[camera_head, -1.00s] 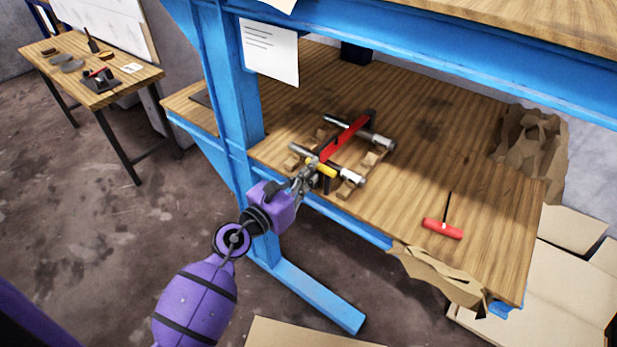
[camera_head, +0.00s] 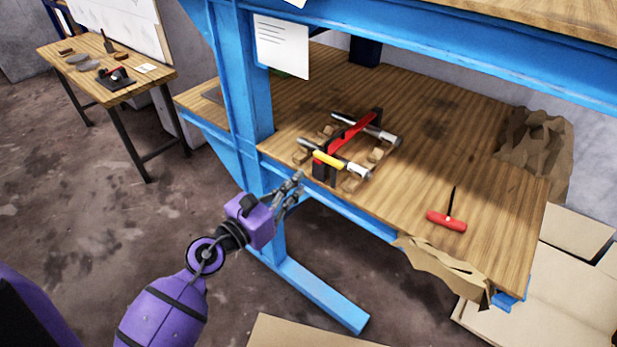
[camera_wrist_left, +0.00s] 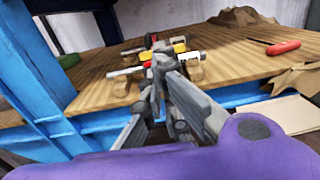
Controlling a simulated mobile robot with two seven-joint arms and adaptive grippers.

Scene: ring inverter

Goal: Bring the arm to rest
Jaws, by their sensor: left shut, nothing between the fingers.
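My left gripper (camera_head: 291,186) is shut and empty in the head view. It hangs in the air just in front of the front edge of the wooden shelf (camera_head: 400,200), close to the blue post. My purple left arm comes in from the lower left. In the left wrist view the gripper (camera_wrist_left: 160,75) points toward the shelf, its fingers together. A fixture with a red bar (camera_head: 352,131), silver rods and a yellow sleeve (camera_head: 330,160) rests on wooden blocks on the shelf, apart from the gripper. My right gripper is not in view.
A blue frame post (camera_head: 240,80) stands left of the fixture. A red T-handle tool (camera_head: 446,221) lies on the shelf at right, near torn cardboard (camera_head: 445,268) at the edge. Crumpled brown paper (camera_head: 535,150) is at the back right. A side table (camera_head: 125,88) stands far left.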

